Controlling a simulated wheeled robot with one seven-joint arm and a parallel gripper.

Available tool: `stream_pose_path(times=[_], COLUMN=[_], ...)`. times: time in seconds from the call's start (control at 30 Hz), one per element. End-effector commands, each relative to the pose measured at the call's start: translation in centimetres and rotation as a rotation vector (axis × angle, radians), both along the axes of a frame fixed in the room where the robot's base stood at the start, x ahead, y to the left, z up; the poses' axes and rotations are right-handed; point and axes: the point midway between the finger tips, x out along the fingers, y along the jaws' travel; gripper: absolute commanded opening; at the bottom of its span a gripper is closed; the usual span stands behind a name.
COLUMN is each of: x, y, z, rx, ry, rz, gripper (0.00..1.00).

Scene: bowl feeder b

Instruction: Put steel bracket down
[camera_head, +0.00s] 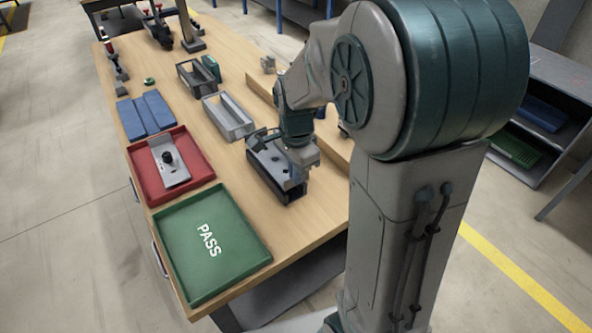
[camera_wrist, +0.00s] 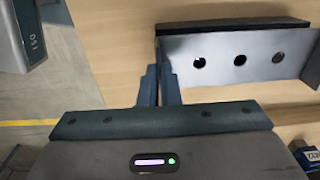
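The steel bracket (camera_wrist: 235,62) is a grey plate with a row of three holes and a raised flange at its right end in the wrist view. In the head view the bracket (camera_head: 268,158) is at a dark, box-like holder (camera_head: 262,178) near the table's right edge. Whether it rests there or hangs just above is unclear. My gripper (camera_wrist: 160,75) has its narrow fingers close together at the bracket's left end, apparently pinching that edge. In the head view my gripper (camera_head: 292,185) is over the holder's right end, partly hiding it.
A green PASS tray (camera_head: 180,275) is empty at the table's near corner.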

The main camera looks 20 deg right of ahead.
Motion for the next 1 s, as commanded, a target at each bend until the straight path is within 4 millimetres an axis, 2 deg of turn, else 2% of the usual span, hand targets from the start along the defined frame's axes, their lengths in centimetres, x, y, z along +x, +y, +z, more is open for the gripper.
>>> stream_pose_path(times=[0.07, 0.17, 0.2, 0.47, 0.57, 0.67, 1.0], x=[0.1, 0.0, 0.0, 0.0, 0.0, 0.1, 0.0], y=[0.0, 0.0, 0.0, 0.0, 0.0, 0.0, 0.0], z=[-0.3, -0.3, -0.3, -0.2, 0.4, 1.6, 9.0], rx=[0.001, 0.0, 0.0, 0.0, 0.0, 0.0, 0.0], ry=[-0.002, 0.0, 0.0, 0.0, -0.001, -0.004, -0.005], rz=[0.0, 0.0, 0.0, 0.0, 0.0, 0.001, 0.0], gripper=[0.0, 0.23, 0.25, 0.25, 0.25, 0.25, 0.25])
